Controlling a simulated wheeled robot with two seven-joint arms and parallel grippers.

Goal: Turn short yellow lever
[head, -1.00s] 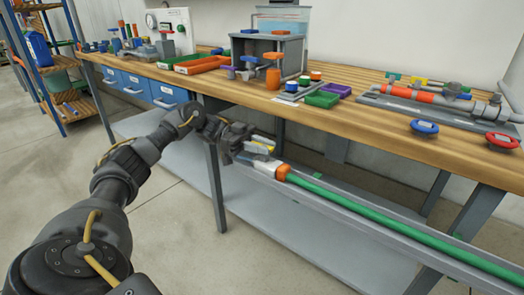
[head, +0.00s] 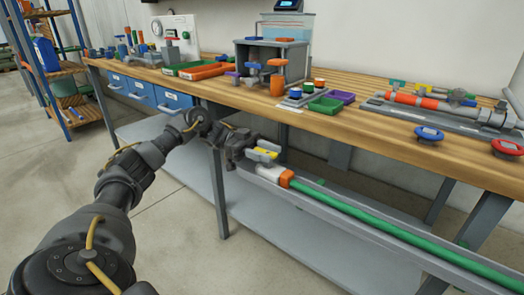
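A short yellow lever (head: 264,151) sits on the pale valve body (head: 270,173) at the left end of the green pipe, just below the bench front. My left gripper (head: 264,151) is at the lever, with its pale grey fingers on either side of the yellow part. The fingers hide part of the lever. I cannot tell whether they press on it or stand a little apart from it. An orange collar (head: 287,178) joins the valve to the green pipe (head: 370,220). My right gripper is not in view.
The wooden bench (head: 350,115) runs above the pipe. A grey lower shelf (head: 290,225) lies below.

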